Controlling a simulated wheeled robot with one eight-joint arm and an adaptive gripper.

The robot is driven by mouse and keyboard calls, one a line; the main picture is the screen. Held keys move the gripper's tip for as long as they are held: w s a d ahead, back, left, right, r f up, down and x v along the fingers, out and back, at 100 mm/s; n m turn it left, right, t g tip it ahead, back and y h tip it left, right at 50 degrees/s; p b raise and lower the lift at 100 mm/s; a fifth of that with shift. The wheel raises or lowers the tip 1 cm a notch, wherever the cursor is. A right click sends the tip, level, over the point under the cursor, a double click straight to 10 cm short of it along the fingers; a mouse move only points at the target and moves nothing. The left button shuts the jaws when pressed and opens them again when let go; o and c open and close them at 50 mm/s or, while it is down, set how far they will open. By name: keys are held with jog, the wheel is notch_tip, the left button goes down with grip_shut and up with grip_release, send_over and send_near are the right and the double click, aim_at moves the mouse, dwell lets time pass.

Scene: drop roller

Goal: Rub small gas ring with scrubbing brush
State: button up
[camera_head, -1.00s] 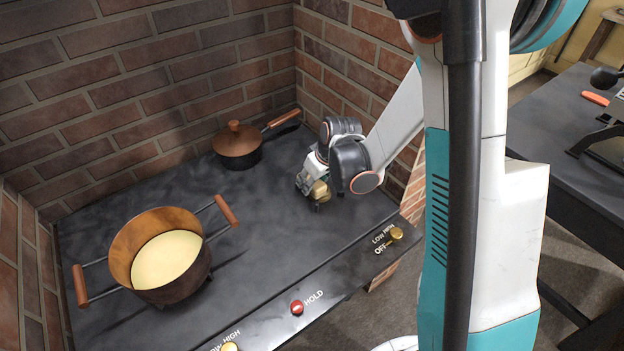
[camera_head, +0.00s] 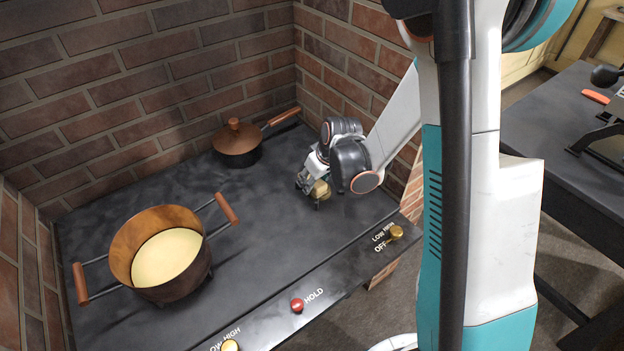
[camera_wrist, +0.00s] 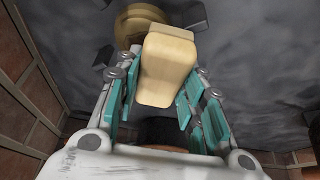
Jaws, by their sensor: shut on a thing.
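The scrubbing brush (camera_wrist: 168,68) is a pale wooden block between the teal finger pads of my gripper (camera_head: 309,184), which is shut on it. In the head view the brush shows as a small tan piece (camera_head: 320,190) low over the right part of the stove top. The small gas ring (camera_wrist: 128,24) is a round brass-coloured piece with dark prongs just beyond the brush in the wrist view. The brush overlaps part of it there; I cannot tell whether they touch. In the head view my gripper and the brush mostly hide the ring.
A large copper pot (camera_head: 160,262) with pale contents stands front left on the stove top (camera_head: 265,225). A lidded saucepan (camera_head: 238,145) stands at the back. Brick walls (camera_head: 150,80) enclose the back and sides. Knobs (camera_head: 396,232) and a red button (camera_head: 297,305) line the front.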

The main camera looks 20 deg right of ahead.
jog(key=shift+w+d, duration=0.3)
jog(key=shift+d, duration=0.6)
jog(key=shift+w+d, duration=0.3)
jog(key=shift+d, duration=0.65)
jog(key=shift+w+d, duration=0.3)
jog(key=shift+d, duration=0.6)
jog(key=shift+a, duration=0.15)
